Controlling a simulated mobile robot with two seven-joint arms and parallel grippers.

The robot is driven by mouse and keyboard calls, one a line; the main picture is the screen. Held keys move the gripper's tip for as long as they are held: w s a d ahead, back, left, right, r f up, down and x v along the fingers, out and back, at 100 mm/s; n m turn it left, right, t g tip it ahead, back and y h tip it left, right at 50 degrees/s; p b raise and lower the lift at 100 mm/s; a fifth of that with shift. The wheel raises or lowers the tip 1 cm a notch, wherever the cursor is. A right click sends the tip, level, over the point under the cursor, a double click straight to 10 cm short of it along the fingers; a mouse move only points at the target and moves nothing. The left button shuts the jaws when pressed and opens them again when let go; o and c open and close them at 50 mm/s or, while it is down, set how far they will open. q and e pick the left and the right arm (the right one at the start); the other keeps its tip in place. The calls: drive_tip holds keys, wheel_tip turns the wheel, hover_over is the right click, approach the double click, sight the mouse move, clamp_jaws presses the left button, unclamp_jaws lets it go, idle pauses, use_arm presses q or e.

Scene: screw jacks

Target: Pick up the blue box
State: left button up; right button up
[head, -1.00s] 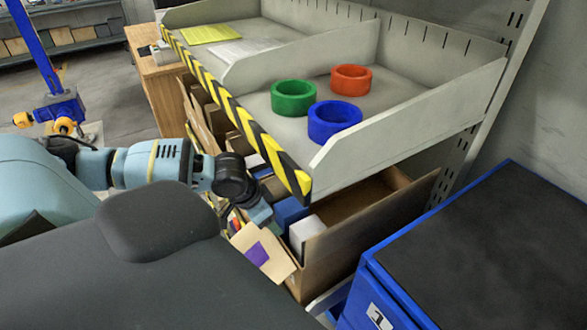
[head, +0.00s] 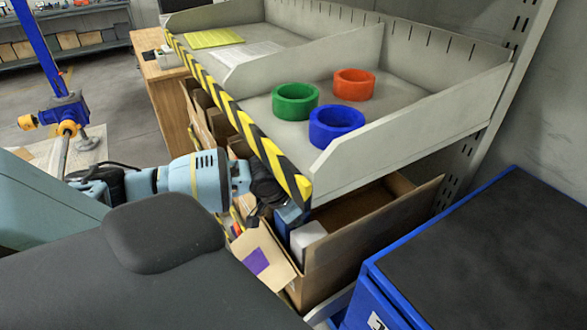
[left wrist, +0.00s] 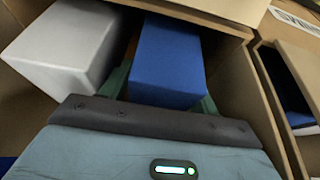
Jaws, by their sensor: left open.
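The blue box (left wrist: 168,62) lies inside an open cardboard box (head: 335,255) below the shelf. In the left wrist view it is at the upper middle, beside a white box (left wrist: 68,45). In the head view my left gripper (head: 287,214) reaches down into the cardboard box and mostly hides the blue box. My left gripper is open and holds nothing. Its body fills the bottom of the left wrist view, with the blue box just beyond its dark edge. My right gripper is not in view.
A shelf with a striped front edge (head: 262,150) overhangs the cardboard box, close to my left wrist. It holds green (head: 295,101), orange (head: 354,84) and blue (head: 336,125) rings. A blue cabinet (head: 480,250) stands at right. Another cardboard box (left wrist: 296,75) is adjacent.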

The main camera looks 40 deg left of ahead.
use_arm(q)
drive_tip(key=shift+w+f, duration=0.1)
drive_tip(key=shift+f, duration=0.15)
drive_tip(key=shift+c, duration=0.3)
drive_tip(key=c, duration=1)
drive_tip(key=shift+r, duration=0.1)
